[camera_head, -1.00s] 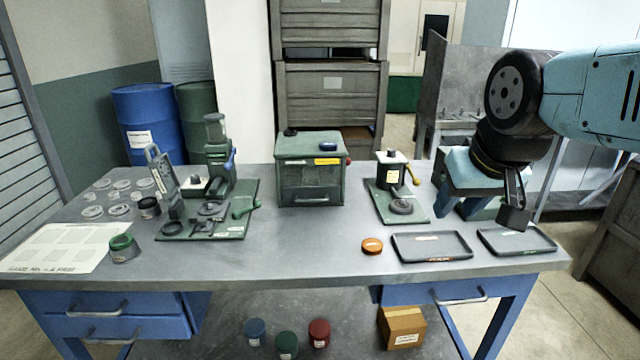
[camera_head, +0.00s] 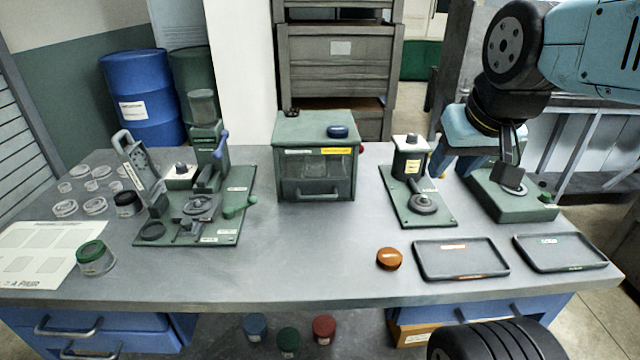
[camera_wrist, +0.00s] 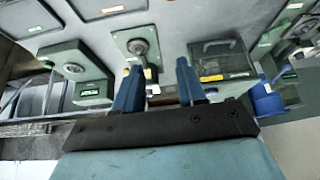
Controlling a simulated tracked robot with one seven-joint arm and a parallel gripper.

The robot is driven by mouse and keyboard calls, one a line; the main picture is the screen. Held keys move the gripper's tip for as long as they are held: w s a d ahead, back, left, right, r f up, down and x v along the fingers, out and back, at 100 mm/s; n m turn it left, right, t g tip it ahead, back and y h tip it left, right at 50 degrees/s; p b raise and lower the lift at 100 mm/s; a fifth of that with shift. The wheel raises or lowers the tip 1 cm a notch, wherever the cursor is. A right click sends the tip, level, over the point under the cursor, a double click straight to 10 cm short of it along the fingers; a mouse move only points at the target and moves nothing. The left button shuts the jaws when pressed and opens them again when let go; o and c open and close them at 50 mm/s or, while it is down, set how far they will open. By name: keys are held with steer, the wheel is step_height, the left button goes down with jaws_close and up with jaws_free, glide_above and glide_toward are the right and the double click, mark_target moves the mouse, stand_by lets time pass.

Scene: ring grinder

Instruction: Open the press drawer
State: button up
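A green box (camera_head: 317,160) with a dark window and a grey pull handle (camera_head: 317,195) on its front stands at the middle of the bench. It looks like the press drawer unit, and its front looks closed. The box also shows in the wrist view (camera_wrist: 222,58), right of the fingers. My gripper (camera_head: 475,172) hangs over the right side of the bench, well apart from the box. In the wrist view my gripper (camera_wrist: 157,65) has its two blue fingers spread with nothing between them.
A small green-based device (camera_head: 415,190) stands between box and gripper; another green base (camera_head: 512,200) lies below the gripper. Two black trays (camera_head: 460,276) and an orange puck (camera_head: 390,258) lie in front. A green fixture (camera_head: 200,205) stands left. Bench before the box is clear.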

steer(key=n+g, duration=0.4)
steer(key=n, duration=1.4)
glide_above(321, 196)
steer(key=s, duration=0.3)
step_height(321, 196, down, 9)
steer(key=w+f, duration=0.1)
steer(key=f, duration=0.3)
steer(key=w+f, duration=0.1)
steer(key=f, duration=0.3)
steer(key=w+f, duration=0.1)
steer(key=f, duration=0.4)
steer(key=shift+c, duration=0.4)
jaws_close()
steer(key=shift+t, duration=0.3)
